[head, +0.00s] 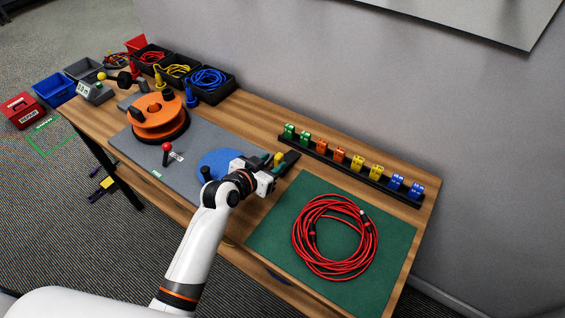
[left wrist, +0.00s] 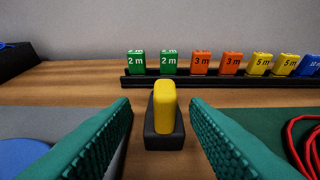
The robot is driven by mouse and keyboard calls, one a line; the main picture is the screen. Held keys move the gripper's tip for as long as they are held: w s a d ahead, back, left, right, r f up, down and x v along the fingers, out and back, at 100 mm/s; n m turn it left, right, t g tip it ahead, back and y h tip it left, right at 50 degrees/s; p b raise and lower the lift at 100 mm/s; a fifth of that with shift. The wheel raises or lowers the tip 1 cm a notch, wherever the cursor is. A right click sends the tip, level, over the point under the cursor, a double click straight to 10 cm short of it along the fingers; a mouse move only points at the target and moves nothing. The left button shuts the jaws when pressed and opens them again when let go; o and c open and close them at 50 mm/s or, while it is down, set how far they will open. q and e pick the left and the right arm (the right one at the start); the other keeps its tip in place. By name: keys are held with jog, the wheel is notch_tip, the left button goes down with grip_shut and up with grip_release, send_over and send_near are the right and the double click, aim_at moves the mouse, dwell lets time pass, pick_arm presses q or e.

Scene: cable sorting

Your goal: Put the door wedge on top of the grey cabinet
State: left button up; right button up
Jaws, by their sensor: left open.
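A black block with an upright yellow grip, which looks like the door wedge (left wrist: 164,112), stands on the wooden table. In the left wrist view it is centred between the green ribbed fingers of my left gripper (left wrist: 163,135), a little beyond their tips, with gaps on both sides. My left gripper is open. In the head view the left gripper (head: 272,170) is over the table between the grey mat and the green mat, and the wedge's yellow part (head: 278,158) shows beside its fingers. No grey cabinet can be made out. My right gripper is not in view.
A black rack (head: 345,171) of coloured length tags runs behind the wedge. A coiled red cable (head: 335,237) lies on the green mat (head: 270,238). An orange reel (head: 158,117) and blue disc (head: 215,162) are on the grey mat. Cable bins (head: 208,84) stand farther left.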

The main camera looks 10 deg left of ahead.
aim_at(287, 155)
pick_arm(q)
jog(key=x, duration=0.4)
jog(key=shift+w+d+f, duration=0.1)
jog(key=shift+w+d, duration=0.1)
jog(key=shift+d, duration=0.1)
grip_shut()
